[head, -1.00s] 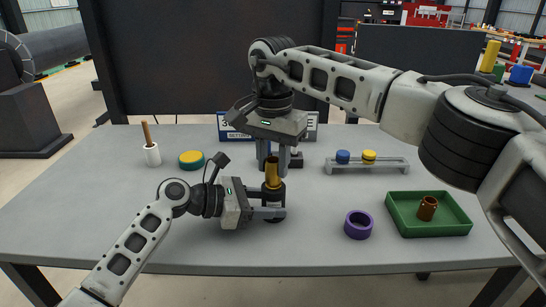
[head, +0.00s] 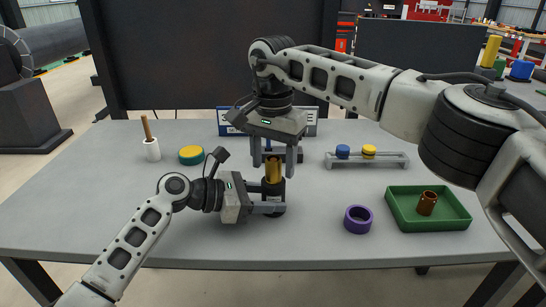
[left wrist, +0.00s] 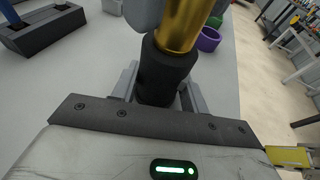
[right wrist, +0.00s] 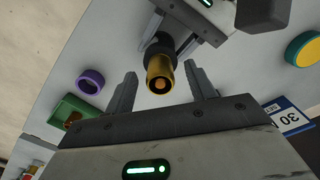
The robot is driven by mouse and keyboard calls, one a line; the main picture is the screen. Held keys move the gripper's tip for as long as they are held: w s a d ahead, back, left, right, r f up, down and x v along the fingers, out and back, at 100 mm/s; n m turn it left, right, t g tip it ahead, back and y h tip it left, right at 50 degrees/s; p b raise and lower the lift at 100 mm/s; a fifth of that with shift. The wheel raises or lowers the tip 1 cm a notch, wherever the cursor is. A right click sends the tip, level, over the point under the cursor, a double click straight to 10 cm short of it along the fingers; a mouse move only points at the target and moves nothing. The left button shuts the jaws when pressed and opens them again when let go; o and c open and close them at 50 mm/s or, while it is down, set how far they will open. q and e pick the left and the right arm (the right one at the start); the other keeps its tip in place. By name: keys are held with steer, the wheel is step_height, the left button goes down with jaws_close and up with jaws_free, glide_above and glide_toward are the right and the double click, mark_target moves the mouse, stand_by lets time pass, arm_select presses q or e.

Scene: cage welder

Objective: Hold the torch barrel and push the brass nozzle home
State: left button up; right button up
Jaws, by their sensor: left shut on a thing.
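The torch barrel (head: 273,190) is a black cylinder, upright in the head view. My left gripper (head: 270,199) is shut on it from the left, low over the table; the left wrist view shows the barrel (left wrist: 162,72) between its fingers. The brass nozzle (head: 273,171) sits at the barrel's top end, in line with it; how deep it is seated I cannot tell. My right gripper (head: 273,156) is above, pointing down, with its fingers apart. In the right wrist view the nozzle (right wrist: 160,72) shows between these fingers (right wrist: 160,85), with gaps on both sides.
A purple ring (head: 358,219) and a green tray (head: 440,225) holding a copper-coloured sleeve (head: 427,203) lie to the right. A grey rack (head: 367,162) with blue and yellow caps stands behind them. A yellow-and-teal disc (head: 191,156) and white holder (head: 152,151) are at left. The front left table is clear.

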step_height(320, 180, up, 12)
stand_by(0.6)
stand_by(0.5)
arm_select(q)
steer(key=o, duration=1.3)
steer(key=shift+c, duration=0.2)
steer(key=shift+v, duration=3.55)
